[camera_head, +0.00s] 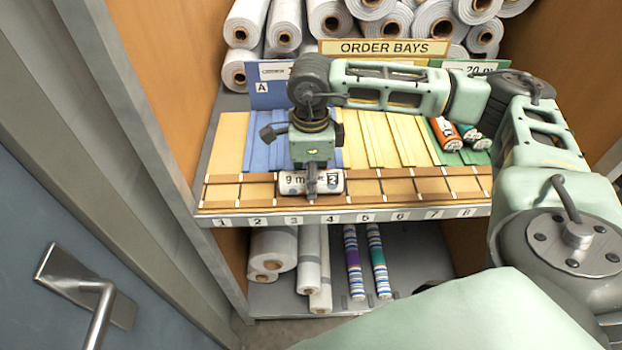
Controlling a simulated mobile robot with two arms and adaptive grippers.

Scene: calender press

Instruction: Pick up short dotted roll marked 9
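A short white roll (292,183) with dark print reading "9 m" lies across the front strip of the shelf, above the numbers 3 and 4. Part of its print is hidden by a finger, and I cannot make out dots on it. My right gripper (311,190) comes down over the roll's middle from above, with one finger in front of it. The far finger is hidden, so I cannot tell whether it is shut on the roll. My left gripper is not in view.
Divided order bays (375,140) lie behind the strip, under an "ORDER BAYS" sign (395,48). An orange roll (446,133) lies in the right bays. Large white rolls fill the back; striped rolls (377,262) stand below. Wooden side panels (165,60) flank the shelf.

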